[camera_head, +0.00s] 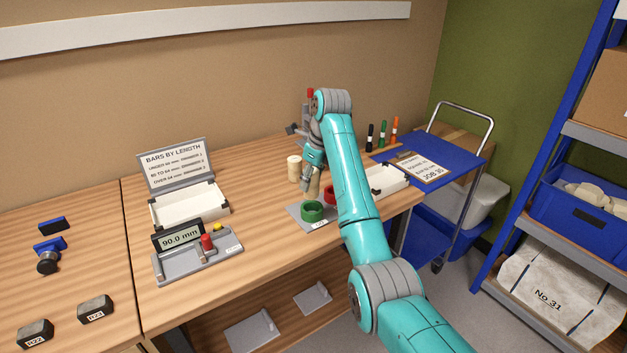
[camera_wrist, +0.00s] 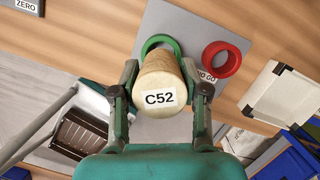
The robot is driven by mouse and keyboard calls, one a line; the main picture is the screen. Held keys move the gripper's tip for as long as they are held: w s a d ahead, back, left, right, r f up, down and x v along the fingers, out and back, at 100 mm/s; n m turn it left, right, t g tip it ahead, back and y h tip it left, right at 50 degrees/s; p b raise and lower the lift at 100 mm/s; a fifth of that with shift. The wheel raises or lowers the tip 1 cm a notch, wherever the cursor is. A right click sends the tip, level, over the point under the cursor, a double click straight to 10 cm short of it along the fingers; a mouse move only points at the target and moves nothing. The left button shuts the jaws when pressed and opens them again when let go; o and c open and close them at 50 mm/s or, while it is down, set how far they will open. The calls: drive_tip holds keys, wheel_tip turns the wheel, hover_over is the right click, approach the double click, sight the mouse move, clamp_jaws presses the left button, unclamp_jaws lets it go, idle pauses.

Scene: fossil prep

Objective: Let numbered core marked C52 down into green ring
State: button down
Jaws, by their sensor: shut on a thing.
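The core marked C52 (camera_wrist: 158,82) is a pale tan cylinder with a white label. My gripper (camera_wrist: 160,92) is shut on it, one finger on each side, in the wrist view. The green ring (camera_wrist: 151,46) shows partly behind the core's far end in the wrist view, the core hiding much of it. In the head view the green ring (camera_head: 312,211) stands on a grey plate (camera_head: 297,215), and the core (camera_head: 314,184) is upright just above or behind it. Whether the core touches the ring I cannot tell. My gripper (camera_head: 311,178) is partly hidden by my arm.
A red ring (camera_wrist: 222,61) sits beside the green one on the same plate. A white tray (camera_head: 388,181) is to the right. A gauge with a 90.0 mm display (camera_head: 181,238) is left.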

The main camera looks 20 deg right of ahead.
sight(312, 199)
drive_tip(key=shift+d, duration=0.1)
drive_tip(key=shift+f, duration=0.15)
drive_tip(key=shift+f, duration=1.25)
drive_tip(key=shift+f, duration=2.3)
idle(1.0)
drive_tip(key=shift+r, duration=0.1)
drive_tip(key=shift+r, duration=2.9)
